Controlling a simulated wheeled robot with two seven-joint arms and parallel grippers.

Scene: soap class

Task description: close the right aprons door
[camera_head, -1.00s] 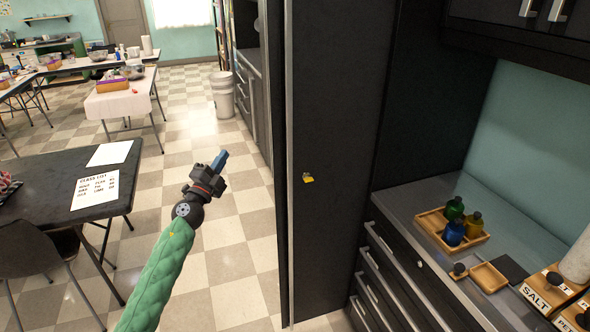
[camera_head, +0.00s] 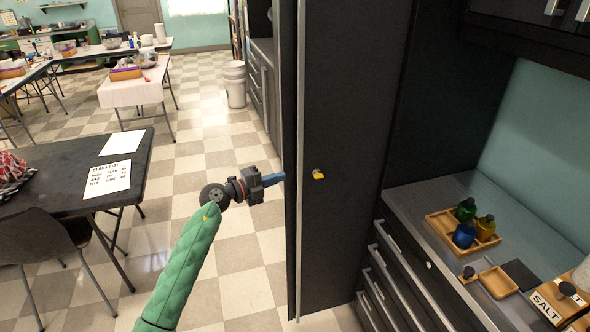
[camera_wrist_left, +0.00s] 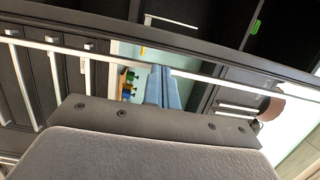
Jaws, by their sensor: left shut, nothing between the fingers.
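The tall dark cabinet (camera_head: 350,120) stands in the middle of the head view. A narrow dark door panel (camera_head: 290,120) with a long silver handle (camera_head: 300,210) shows nearly edge-on at its left. I cannot tell exactly how far open the door is. My left gripper (camera_head: 280,176) points right, with its blue fingers shut and empty, close to the panel's left edge. I cannot tell whether they touch. In the left wrist view the blue fingers (camera_wrist_left: 164,90) are together, and a long silver bar (camera_wrist_left: 120,58) crosses beyond them. My right gripper is out of view.
A yellow tag (camera_head: 318,175) is on the cabinet's dark face. A counter with drawers (camera_head: 400,290) and a wooden tray (camera_head: 435,222) of bottles stands right. A black table (camera_head: 60,195) and chair (camera_head: 40,240) stand left. The checkered floor between is clear.

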